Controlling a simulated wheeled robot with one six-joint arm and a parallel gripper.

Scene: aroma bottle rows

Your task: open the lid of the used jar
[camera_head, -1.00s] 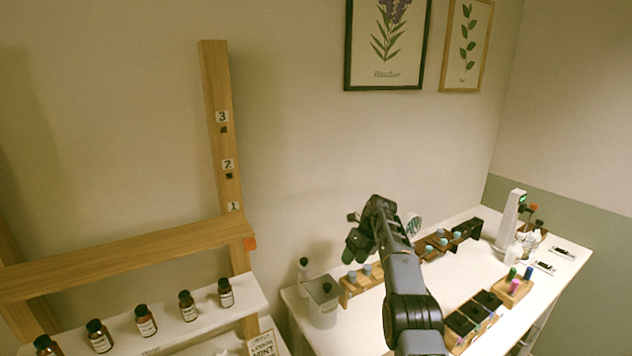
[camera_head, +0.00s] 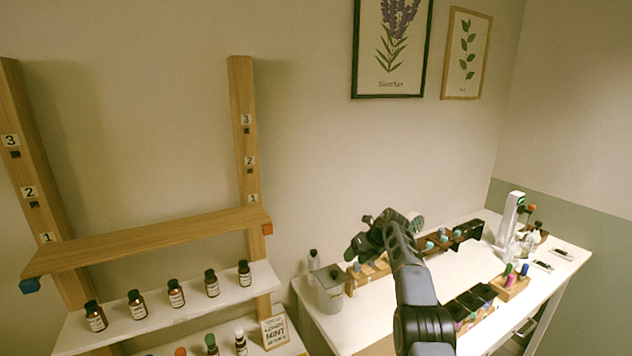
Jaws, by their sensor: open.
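A pale grey lidded container (camera_head: 330,296), likely the used jar, stands at the left end of the white table. Its grey lid with a small dark knob looks closed, and no writing on it is readable. My gripper (camera_head: 358,248) is open and appears empty. In the picture it is up and to the right of the container, apart from it. My arm reaches up from the bottom edge, and the fingertips are small and dark at this distance.
A small dark-capped bottle (camera_head: 313,262) stands close behind the container. Wooden racks with blue-capped bottles (camera_head: 372,270) run along the table's back. The table's middle (camera_head: 375,318) shows free room.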

